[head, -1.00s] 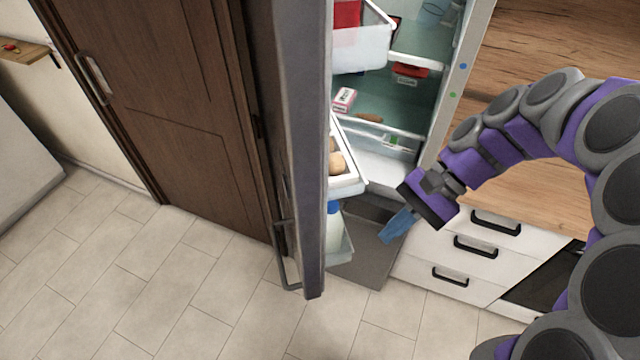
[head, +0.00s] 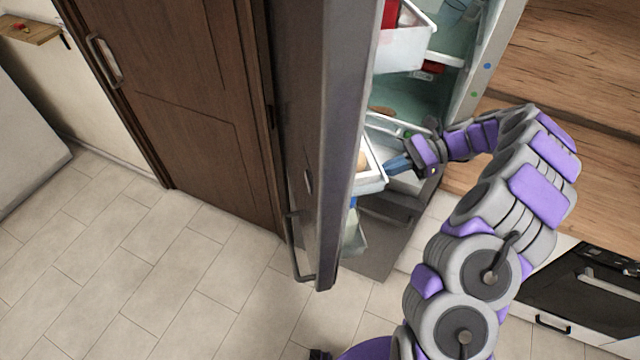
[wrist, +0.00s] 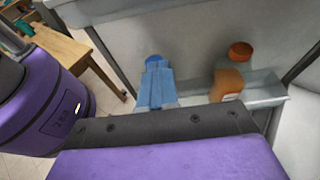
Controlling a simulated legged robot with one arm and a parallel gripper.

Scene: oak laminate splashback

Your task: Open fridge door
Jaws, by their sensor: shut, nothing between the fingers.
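The fridge door (head: 335,130) stands open in the head view, seen nearly edge-on, with its dark handle (head: 297,250) low on the outer face. The fridge interior (head: 415,97) shows to its right. My gripper (head: 398,164), with blue fingers, is shut and empty, at the inner side of the door beside a white door shelf (head: 370,180). In the wrist view, the blue fingers (wrist: 156,82) are in front of the door's pale inner face (wrist: 205,40). I cannot tell whether they touch it.
A brown wooden door (head: 185,90) stands left of the fridge. White drawers and an oven (head: 585,290) are at the right under a wooden worktop (head: 550,60). The tiled floor (head: 190,290) in front is clear. An orange item (wrist: 228,82) sits in the door shelf.

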